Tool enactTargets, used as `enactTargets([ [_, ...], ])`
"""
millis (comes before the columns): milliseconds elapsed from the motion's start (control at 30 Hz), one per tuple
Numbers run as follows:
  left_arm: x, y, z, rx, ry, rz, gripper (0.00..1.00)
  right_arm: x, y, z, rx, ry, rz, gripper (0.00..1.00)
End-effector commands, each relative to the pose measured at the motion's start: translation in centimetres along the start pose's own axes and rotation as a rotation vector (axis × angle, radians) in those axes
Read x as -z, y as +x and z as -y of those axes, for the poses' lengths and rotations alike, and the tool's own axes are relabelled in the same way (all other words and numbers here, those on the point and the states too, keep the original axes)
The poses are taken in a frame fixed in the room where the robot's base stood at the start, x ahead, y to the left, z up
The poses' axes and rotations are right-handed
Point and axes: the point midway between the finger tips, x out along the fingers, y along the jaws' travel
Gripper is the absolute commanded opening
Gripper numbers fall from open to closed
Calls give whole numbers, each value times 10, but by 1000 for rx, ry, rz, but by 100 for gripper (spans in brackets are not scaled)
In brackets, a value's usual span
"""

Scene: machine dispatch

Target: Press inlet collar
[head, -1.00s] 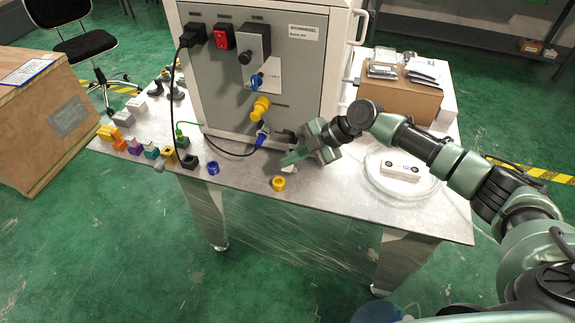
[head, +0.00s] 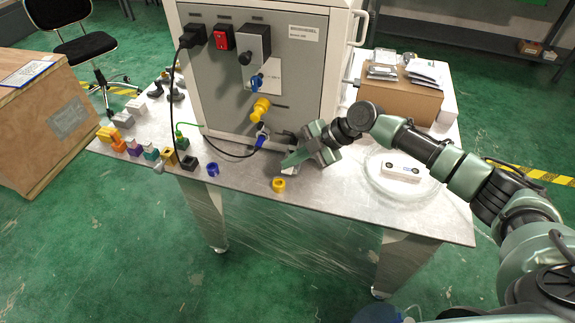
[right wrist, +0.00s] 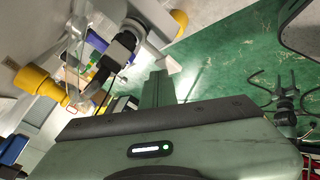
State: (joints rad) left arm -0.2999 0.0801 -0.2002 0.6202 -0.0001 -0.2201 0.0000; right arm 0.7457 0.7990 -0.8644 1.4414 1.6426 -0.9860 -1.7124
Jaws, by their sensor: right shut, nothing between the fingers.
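The grey machine (head: 225,75) on the table has several fittings on its front. They include a blue one (head: 257,82), a yellow one (head: 261,108) and, lowest, a pale one (head: 262,133) with a blue plug (head: 261,141) beside it. I cannot tell which part is the inlet collar. My right gripper (head: 287,160) is shut and empty, low in front of the machine, right of the lowest fitting. My left gripper is not in view.
A loose yellow ring (head: 278,184) and a blue ring (head: 212,169) lie near the table's front edge. Several coloured blocks stand at the left. A coiled clear hose (head: 376,180) and a cardboard box (head: 398,97) are on the right. Black and green cables hang in front.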

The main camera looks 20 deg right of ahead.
Motion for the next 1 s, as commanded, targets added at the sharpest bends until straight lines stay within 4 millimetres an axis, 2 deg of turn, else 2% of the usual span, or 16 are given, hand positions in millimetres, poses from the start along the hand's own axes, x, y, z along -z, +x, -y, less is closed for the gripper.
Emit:
enactTargets([
  [300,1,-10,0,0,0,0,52,10,-14,-10,0,0,1,0],
  [767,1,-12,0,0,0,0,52,12,-18,-13,-1,0,0,0],
  [1000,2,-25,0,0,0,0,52,24,-34,-25,-3,-1,0,0],
])
